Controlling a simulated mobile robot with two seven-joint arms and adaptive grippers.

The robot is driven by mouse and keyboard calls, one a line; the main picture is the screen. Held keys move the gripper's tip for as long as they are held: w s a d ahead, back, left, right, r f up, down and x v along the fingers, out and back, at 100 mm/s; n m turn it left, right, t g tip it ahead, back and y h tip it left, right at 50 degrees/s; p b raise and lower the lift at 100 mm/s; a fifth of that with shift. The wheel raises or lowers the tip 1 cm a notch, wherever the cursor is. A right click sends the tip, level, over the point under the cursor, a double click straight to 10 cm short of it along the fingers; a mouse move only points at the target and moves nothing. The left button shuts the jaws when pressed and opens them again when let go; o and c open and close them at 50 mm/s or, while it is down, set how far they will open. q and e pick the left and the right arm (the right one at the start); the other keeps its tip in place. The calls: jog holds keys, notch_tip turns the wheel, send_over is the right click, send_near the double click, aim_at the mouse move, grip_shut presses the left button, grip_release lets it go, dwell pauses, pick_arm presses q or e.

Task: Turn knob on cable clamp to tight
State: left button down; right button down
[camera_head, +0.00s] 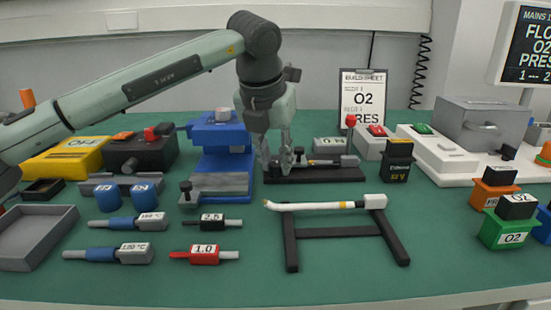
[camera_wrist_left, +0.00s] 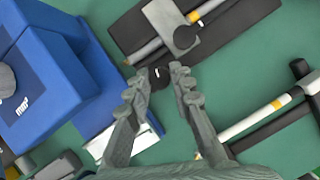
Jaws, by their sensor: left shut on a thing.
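The cable clamp has a dark base (camera_head: 315,174) on the green table in the head view. In the left wrist view its grey block (camera_wrist_left: 205,22) sits across a light cable, with a round dark cap on top. A small black knob with a white mark (camera_wrist_left: 160,77) stands at the clamp's near side. My left gripper (camera_head: 278,163) reaches down at the clamp's left end. In the left wrist view, my left gripper (camera_wrist_left: 158,74) is shut on the knob, one fingertip on each side. The head view does not clearly show this contact. My right gripper is not in view.
A blue stand (camera_head: 222,140) is close to the left of my gripper. A black rack (camera_head: 345,231) with a white probe lies in front. A sign (camera_head: 362,98) and a small red-button box (camera_head: 370,140) stand behind. Several labelled connectors lie front left. The front table edge is clear.

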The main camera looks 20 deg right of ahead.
pick_arm(q)
jog(key=shift+m, duration=0.4)
jog(key=shift+a+m+g+h, duration=0.1)
jog(key=shift+m+g+h, duration=0.35)
jog(key=shift+m, duration=1.05)
jog(key=shift+w+m+g, duration=0.1)
jog(key=shift+m+g, duration=0.15)
jog(key=shift+m, duration=0.05)
jog(key=c, duration=1.3)
grip_release()
jog(key=shift+c, duration=0.2)
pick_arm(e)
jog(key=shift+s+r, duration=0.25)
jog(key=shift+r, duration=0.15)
pick_arm(q)
jog(key=shift+r, duration=0.1)
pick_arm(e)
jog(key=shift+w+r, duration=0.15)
